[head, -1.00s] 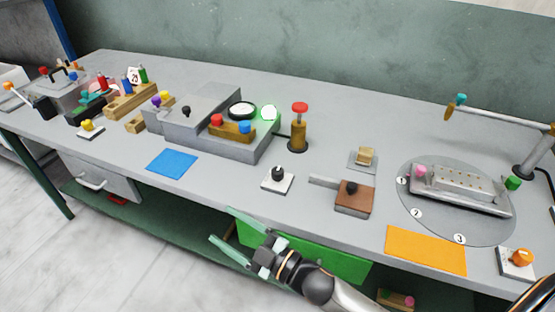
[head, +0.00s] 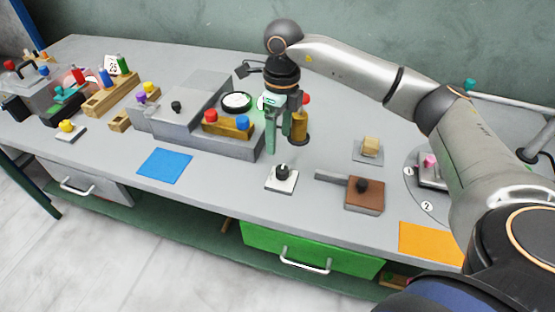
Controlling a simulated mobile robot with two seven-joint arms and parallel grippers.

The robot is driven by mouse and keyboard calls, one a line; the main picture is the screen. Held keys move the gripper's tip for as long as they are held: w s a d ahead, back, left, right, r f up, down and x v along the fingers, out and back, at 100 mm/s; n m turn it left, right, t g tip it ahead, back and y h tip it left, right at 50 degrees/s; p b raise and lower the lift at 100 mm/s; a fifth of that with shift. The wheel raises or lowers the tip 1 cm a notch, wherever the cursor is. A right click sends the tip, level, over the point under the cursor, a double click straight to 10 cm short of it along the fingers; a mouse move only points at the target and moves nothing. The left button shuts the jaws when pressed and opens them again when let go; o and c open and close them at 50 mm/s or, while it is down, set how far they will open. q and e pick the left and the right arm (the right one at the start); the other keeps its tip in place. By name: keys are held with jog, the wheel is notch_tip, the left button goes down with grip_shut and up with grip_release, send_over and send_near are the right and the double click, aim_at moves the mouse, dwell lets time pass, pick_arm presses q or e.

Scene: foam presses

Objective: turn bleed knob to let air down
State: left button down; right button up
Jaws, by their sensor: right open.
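No label shows which knob is the bleed knob. A black knob (head: 282,172) stands on a small white plate (head: 282,185) near the bench's front middle. Another black knob (head: 362,185) sits on a brown block (head: 366,200) to its right. My right gripper (head: 278,143) points down with its pale green fingers apart and empty. In the picture it is just above and left of the white-plate knob, with a visible gap. It partly hides a brass post (head: 300,127) with a red top and the right end of the grey press unit (head: 190,110). My left gripper is out of view.
A round dial (head: 236,101) and a brass block with red and blue buttons (head: 228,124) are left of the gripper. A blue mat (head: 165,165) and an orange mat (head: 428,243) lie flat. A green drawer (head: 310,247) is below the bench edge. My right arm covers much of the right side.

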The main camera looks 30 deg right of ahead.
aim_at(282, 169)
jog(key=f, duration=0.4)
jog(key=f+p, duration=0.1)
jog(key=f, duration=0.3)
jog(key=d+f, duration=0.1)
jog(key=f, duration=0.2)
jog(key=shift+f+p, duration=0.35)
jog(key=shift+f, duration=0.05)
grip_shut()
